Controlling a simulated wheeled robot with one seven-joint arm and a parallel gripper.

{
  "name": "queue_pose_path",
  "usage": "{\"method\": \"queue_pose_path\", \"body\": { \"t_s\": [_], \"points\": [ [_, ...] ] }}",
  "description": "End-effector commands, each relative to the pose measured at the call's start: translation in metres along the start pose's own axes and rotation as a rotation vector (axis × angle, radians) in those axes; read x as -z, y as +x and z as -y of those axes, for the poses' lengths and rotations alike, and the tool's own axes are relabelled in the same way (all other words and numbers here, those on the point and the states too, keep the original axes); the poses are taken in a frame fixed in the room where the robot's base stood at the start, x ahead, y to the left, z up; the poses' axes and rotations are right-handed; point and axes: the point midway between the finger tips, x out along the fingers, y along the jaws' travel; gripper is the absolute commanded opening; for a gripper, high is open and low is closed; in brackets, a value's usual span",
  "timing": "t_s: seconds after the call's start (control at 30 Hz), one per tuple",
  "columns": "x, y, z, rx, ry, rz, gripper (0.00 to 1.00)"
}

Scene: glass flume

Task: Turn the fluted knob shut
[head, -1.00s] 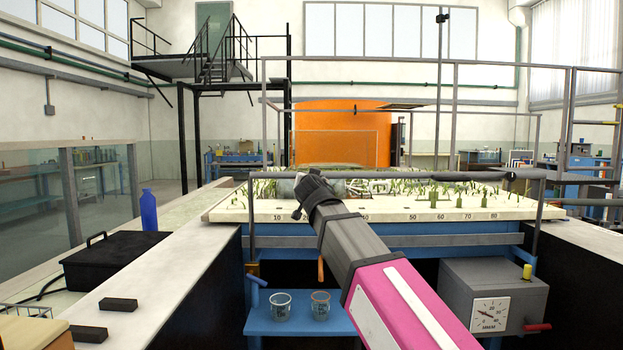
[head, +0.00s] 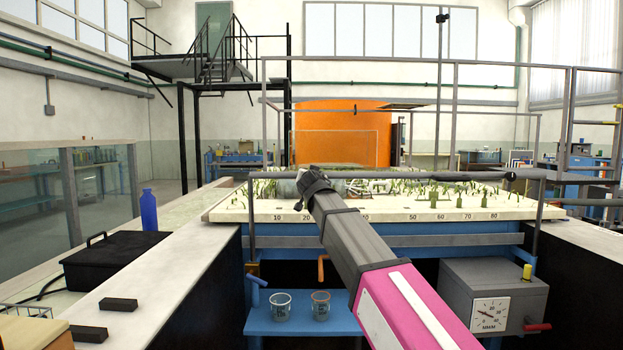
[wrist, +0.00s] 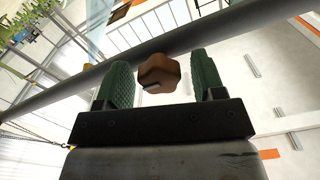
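The fluted knob (wrist: 158,73) is brown with a lobed rim and a dark mark on its face, in the wrist view. It sits in front of a grey rail. My gripper (wrist: 162,64) has its two green ridged fingers apart, one on each side of the knob. A gap shows between the knob and each finger, wider on the right. In the head view my gripper (head: 313,184) is at the front edge of the flume bed; its fingers are hard to make out there, and I cannot see the knob.
A grey rail (wrist: 195,35) crosses close behind the knob. The pale bed (head: 400,210) holds green plants. Below are two beakers (head: 281,307) on a blue shelf, an orange handle (head: 322,268) and a grey dial box (head: 494,285). A black case (head: 115,258) lies left.

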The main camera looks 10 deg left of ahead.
Motion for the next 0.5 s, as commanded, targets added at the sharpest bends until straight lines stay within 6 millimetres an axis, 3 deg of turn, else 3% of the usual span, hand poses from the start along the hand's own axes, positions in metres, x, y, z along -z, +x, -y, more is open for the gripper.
{"method": "queue_pose_path", "body": {
  "t_s": [0.03,0.13,0.17,0.5],
  "points": [
    [0.0,-0.0001,0.0,0.0,0.0,0.0,0.5],
    [0.0001,-0.0002,0.0,0.0,0.0,0.0,0.17],
    [0.0001,-0.0002,0.0,0.0,0.0,0.0,0.13],
    [0.0003,-0.0001,0.0001,0.0,-0.032,0.0,0.13]
  ]
}}
